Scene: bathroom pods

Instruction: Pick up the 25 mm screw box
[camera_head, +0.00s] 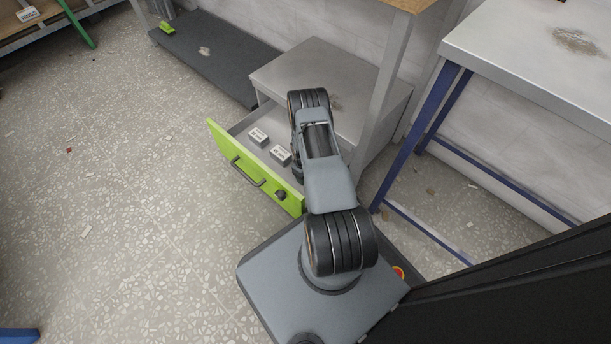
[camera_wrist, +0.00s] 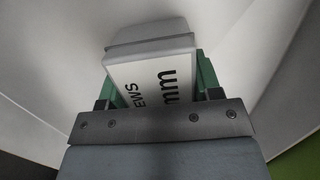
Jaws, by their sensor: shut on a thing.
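In the wrist view, my gripper (camera_wrist: 158,84) is shut on a white screw box (camera_wrist: 150,72), its green fingers on either side of it. Its label shows "mm" and part of a word ending in "EWS"; the length number is hidden, so I cannot tell whether it is the 25 mm one. In the head view, my arm hides the gripper and the held box. Two small white boxes, one to the left (camera_head: 258,136) and one nearer the arm (camera_head: 280,155), lie in the open drawer; their labels are too small to read.
The open drawer has a lime-green front (camera_head: 245,168) with a dark handle and sticks out of a grey cabinet (camera_head: 350,80). A blue-legged table (camera_head: 540,45) stands to the right. A dark low platform (camera_head: 215,55) is at the back left. The speckled floor on the left is mostly clear.

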